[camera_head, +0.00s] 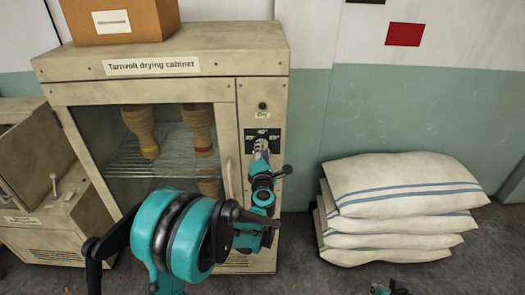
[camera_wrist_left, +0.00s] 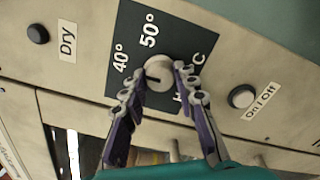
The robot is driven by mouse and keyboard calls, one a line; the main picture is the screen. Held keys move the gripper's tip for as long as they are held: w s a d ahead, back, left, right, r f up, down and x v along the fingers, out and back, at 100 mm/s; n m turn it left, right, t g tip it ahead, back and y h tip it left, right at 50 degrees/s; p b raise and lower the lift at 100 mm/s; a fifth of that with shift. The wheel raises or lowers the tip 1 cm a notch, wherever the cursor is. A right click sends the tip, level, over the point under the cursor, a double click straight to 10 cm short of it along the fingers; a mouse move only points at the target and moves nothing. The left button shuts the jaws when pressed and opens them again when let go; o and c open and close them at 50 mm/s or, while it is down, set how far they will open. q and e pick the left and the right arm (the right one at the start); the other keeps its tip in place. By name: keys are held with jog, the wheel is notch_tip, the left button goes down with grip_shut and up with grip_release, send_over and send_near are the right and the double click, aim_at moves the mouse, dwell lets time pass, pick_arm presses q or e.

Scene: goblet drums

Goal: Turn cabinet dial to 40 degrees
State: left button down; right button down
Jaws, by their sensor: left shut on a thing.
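The cabinet dial (camera_wrist_left: 159,70) is a round pale knob on a dark panel (camera_wrist_left: 127,32) marked 40° and 50°; another label is partly covered. My left gripper (camera_wrist_left: 161,77) is shut on the dial, one fingertip on each side. A short dark mark on the dial's face points left, toward the 40° side; its exact angle is hard to tell. In the head view, my left gripper (camera_head: 261,151) reaches the dark panel (camera_head: 272,135) on the drying cabinet (camera_head: 250,95) and hides the dial.
Below the dial in the wrist view is the On/Off button (camera_wrist_left: 242,96); the Dry button (camera_wrist_left: 38,34) is at upper left. Goblet drums (camera_head: 198,122) stand behind the cabinet's glass. A cardboard box (camera_head: 150,22) sits on top. White sacks (camera_head: 400,185) are stacked to the right.

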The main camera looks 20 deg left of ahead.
pick_arm(q)
jog(key=shift+r, duration=0.1)
dwell(0.4)
jog(key=c, duration=1.3)
grip_release()
jog(key=shift+o, duration=0.7)
jog(key=shift+w, duration=0.15)
jog(key=v, duration=1.2)
